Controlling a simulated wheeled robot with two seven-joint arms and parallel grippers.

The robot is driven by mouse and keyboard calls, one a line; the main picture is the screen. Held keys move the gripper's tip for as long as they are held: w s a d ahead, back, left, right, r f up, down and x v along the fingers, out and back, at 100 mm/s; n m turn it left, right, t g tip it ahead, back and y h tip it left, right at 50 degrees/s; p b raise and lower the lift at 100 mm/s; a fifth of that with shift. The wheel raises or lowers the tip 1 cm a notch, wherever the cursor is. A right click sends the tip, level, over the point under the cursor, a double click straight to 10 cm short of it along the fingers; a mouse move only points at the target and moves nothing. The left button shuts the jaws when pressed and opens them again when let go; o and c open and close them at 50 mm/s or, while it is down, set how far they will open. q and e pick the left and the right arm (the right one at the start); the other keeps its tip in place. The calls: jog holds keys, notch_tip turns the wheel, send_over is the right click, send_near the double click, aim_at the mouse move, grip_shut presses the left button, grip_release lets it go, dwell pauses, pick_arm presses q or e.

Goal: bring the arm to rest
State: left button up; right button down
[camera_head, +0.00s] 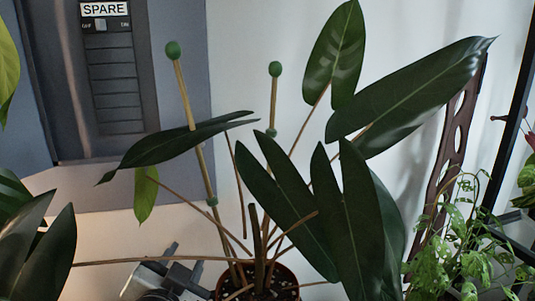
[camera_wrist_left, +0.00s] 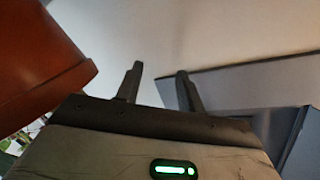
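My left gripper (camera_head: 184,259) is at the bottom of the head view, left of the potted plant and partly cut off by the frame edge. In the left wrist view its two dark fingers (camera_wrist_left: 158,72) stand apart with nothing between them, so it is open and empty. My right gripper is not in view.
A large-leaved plant stands in a brown pot (camera_head: 287,279) just right of my left gripper, with green-capped stakes (camera_head: 181,82). A reddish-brown pot-like object (camera_wrist_left: 38,55) is close to the left finger in the wrist view. A grey panel (camera_head: 108,85) is behind; leafy plants (camera_head: 455,258) flank both sides.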

pick_arm(q)
jog(key=s+a+f+n+g, duration=0.35)
jog(key=s+f+g, duration=0.25)
jog(key=s+f, duration=0.5)
jog(key=s+a+f+n+g, duration=0.1)
jog(key=s+a+f+g, duration=0.2)
jog(key=s+f+g, duration=0.75)
jog(key=w+d+t+h+p, duration=0.3)
jog(key=d+t, duration=0.4)
jog(key=t, duration=0.4)
jog(key=shift+w+r+h, duration=0.3)
jog(key=shift+w+r, duration=0.05)
jog(key=shift+w, duration=0.3)
